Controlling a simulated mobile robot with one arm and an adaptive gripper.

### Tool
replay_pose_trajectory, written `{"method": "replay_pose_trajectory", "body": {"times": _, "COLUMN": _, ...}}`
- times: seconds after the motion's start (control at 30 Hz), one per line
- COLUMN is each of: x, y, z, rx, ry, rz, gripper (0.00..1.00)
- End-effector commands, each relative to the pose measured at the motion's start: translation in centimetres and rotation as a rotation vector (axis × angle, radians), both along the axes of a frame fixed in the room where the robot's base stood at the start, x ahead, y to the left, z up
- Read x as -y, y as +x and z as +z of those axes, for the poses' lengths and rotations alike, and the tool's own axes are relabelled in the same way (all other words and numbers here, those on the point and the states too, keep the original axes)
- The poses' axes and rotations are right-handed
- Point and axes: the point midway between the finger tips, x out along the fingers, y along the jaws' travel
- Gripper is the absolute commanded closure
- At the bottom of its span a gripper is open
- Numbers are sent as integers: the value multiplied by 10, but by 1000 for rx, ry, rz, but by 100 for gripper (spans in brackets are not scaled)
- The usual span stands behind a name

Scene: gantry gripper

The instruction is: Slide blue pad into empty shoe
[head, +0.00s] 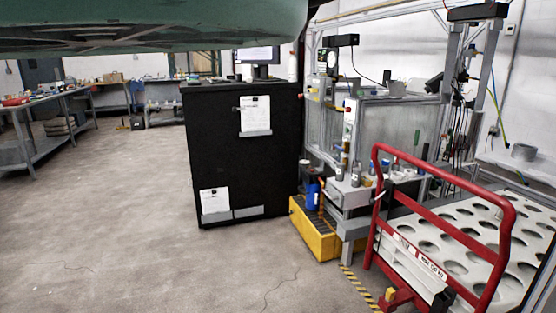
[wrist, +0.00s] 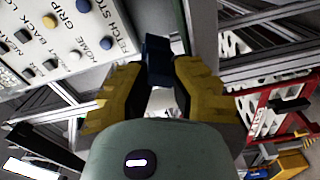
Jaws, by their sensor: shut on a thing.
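In the wrist view, my gripper (wrist: 158,72) has two yellow fingers with dark inner faces. They are closed on a dark blue piece, the blue pad (wrist: 157,50), which stands up between the fingertips and reaches past them. Its lower part is partly covered by the fingers. I cannot make out the empty shoe in either view; pale and grey metal parts lie behind the pad. The head view does not show my gripper or the pad.
A button panel (wrist: 60,40) is close on the left in the wrist view, with metal profiles around. Floor at left is clear.

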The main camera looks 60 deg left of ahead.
Motion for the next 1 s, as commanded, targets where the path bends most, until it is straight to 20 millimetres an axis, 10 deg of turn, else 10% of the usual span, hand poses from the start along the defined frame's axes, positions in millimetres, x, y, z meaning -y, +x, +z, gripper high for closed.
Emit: {"method": "replay_pose_trajectory", "body": {"times": 1.0, "x": -2, "y": 0, "z": 51, "rx": -6, "ry": 3, "rz": 3, "gripper": 100}}
